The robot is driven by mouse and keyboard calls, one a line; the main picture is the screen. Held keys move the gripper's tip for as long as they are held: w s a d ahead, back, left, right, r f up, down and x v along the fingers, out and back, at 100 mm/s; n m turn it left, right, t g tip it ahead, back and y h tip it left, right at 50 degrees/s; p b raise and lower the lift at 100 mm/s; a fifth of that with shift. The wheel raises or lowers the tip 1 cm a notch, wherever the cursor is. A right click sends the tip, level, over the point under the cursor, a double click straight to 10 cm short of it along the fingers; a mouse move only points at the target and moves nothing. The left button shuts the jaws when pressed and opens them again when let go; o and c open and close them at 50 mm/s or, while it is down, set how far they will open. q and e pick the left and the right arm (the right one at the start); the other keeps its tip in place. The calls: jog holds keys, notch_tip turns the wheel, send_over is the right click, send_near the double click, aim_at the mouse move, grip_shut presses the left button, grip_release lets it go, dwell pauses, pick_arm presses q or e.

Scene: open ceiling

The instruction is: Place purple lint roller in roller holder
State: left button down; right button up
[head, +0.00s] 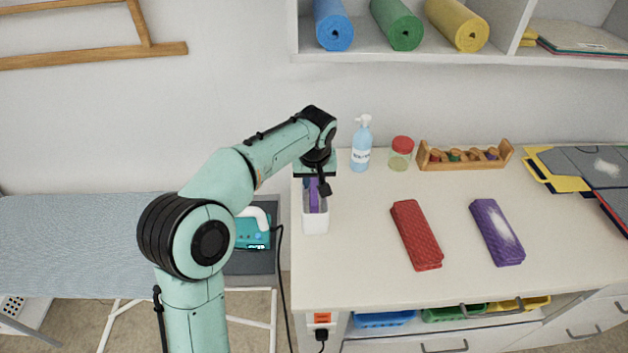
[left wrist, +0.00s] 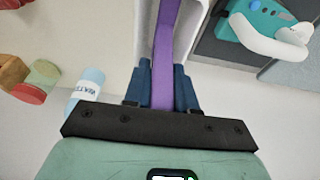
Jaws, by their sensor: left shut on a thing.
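The purple lint roller (head: 314,196) is held by my left gripper (head: 315,183) at the left end of the counter. In the left wrist view the purple handle (left wrist: 164,70) runs between the blue fingers of that gripper (left wrist: 160,88). The white roller holder (head: 315,221) is an open box standing on the counter, directly below the gripper. The roller's lower part shows within the holder's opening; how deep it sits is hidden. The holder's white wall (left wrist: 197,22) shows beside the roller in the left wrist view. My right gripper is not in view.
An ironing board (head: 90,240) with a teal iron (head: 252,233) is left.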

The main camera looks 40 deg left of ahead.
pick_arm(q)
jog(key=shift+r, duration=0.1)
jog(key=shift+f, duration=0.3)
jog(key=c, duration=0.9)
grip_release()
jog(key=shift+r, duration=0.1)
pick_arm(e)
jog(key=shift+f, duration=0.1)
pick_arm(q)
jog(key=shift+d+r, duration=0.1)
jog(key=shift+r, duration=0.4)
jog(key=p+v, duration=0.1)
jog(key=v, duration=1)
jog(key=shift+r+p, duration=0.2)
jog(key=shift+p, duration=0.15)
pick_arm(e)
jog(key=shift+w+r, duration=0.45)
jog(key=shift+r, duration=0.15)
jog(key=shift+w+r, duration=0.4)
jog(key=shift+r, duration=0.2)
